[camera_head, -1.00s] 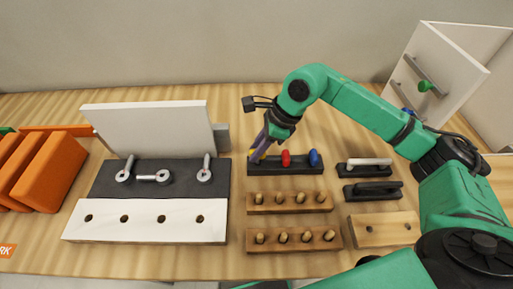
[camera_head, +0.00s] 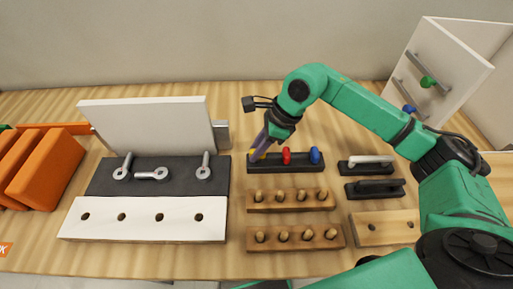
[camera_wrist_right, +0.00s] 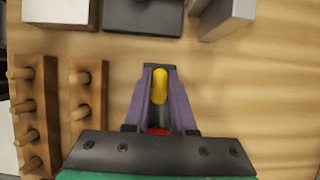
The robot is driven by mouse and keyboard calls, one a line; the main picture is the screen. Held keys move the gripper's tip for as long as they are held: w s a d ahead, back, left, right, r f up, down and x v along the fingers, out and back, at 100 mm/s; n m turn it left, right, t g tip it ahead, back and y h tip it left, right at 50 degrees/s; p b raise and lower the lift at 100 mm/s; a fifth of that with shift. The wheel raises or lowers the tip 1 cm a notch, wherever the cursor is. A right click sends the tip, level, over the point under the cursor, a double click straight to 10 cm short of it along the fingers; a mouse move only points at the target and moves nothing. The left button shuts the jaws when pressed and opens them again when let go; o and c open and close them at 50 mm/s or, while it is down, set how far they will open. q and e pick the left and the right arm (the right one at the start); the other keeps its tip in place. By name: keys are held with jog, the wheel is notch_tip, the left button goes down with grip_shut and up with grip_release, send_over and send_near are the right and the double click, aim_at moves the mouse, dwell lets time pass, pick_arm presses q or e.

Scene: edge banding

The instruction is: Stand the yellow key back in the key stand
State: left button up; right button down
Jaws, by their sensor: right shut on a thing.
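The key stand is a long black block (camera_head: 300,167) in the middle of the table in the head view. A red key (camera_head: 287,156) and a blue key (camera_head: 315,156) stand upright in it. My right gripper (camera_head: 258,153), with purple fingers, is at the stand's left end. It is shut on the yellow key (camera_wrist_right: 159,86), whose rounded yellow top shows between the fingertips in the right wrist view. The fingers hide the key's lower end, so I cannot tell how deep it sits in the stand. My left gripper is not in view.
Two wooden peg blocks (camera_head: 262,207) lie in front of the stand. Black holders with handles (camera_head: 370,186) and a two-hole wooden block (camera_head: 380,230) are at right. A white and dark board with grey metal parts (camera_head: 152,174) lies at left. A white cabinet (camera_head: 450,60) stands back right.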

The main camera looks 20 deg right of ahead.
jog(key=shift+f, duration=0.25)
dwell(0.3)
jog(key=c, duration=0.7)
grip_release()
jog(key=shift+o, duration=0.2)
jog(key=shift+r, duration=0.1)
jog(key=shift+r+p, duration=1.25)
jog(key=shift+r, duration=1.2)
